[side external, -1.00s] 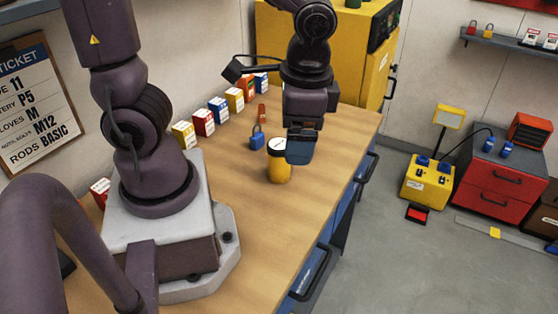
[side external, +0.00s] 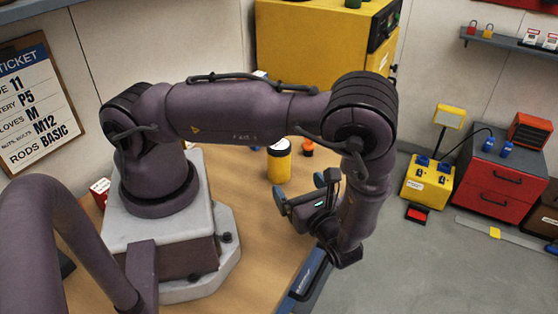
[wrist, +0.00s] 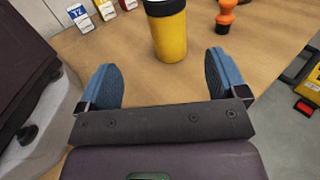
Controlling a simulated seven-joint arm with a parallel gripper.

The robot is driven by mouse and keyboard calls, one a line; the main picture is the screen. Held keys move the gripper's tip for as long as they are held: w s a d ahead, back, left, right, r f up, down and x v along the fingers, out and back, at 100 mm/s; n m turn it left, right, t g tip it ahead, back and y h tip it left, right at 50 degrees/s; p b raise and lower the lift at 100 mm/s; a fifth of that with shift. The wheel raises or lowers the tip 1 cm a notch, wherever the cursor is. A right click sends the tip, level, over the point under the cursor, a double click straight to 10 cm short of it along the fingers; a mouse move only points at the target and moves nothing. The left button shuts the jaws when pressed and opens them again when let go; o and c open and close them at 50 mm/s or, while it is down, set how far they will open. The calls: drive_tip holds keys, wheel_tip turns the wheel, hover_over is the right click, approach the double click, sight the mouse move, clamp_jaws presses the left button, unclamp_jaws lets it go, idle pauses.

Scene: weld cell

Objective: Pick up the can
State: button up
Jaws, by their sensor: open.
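The can (side external: 279,163) is a yellow cylinder with a black band near its top and a pale lid. It stands upright on the wooden bench. In the wrist view the can (wrist: 170,36) is just beyond the fingertips, between their lines, with its top cut off by the frame edge. My gripper (side external: 303,190) is low over the bench's right side, beside the can, with its blue-padded fingers pointing toward it. In the wrist view the gripper (wrist: 162,80) is open and empty, its fingers spread wider than the can, with bare wood between them.
An orange and black object (side external: 308,149) stands behind the can, to its right. Small labelled boxes (wrist: 80,17) stand at the upper left of the wrist view. My arm hides much of the bench's back. The bench surface (wrist: 145,82) before the can is clear.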

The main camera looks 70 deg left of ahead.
sight(284, 157)
drive_tip(key=shift+w+a+r, duration=0.15)
drive_tip(key=shift+a+r, duration=0.15)
drive_tip(key=a, duration=0.4)
drive_tip(key=s+a, duration=0.1)
drive_tip(key=a, duration=0.2)
drive_tip(key=shift+s+a+f, duration=0.1)
drive_tip(key=shift+a, duration=2.55)
drive_tip(key=c, duration=1)
drive_tip(key=shift+c, duration=1)
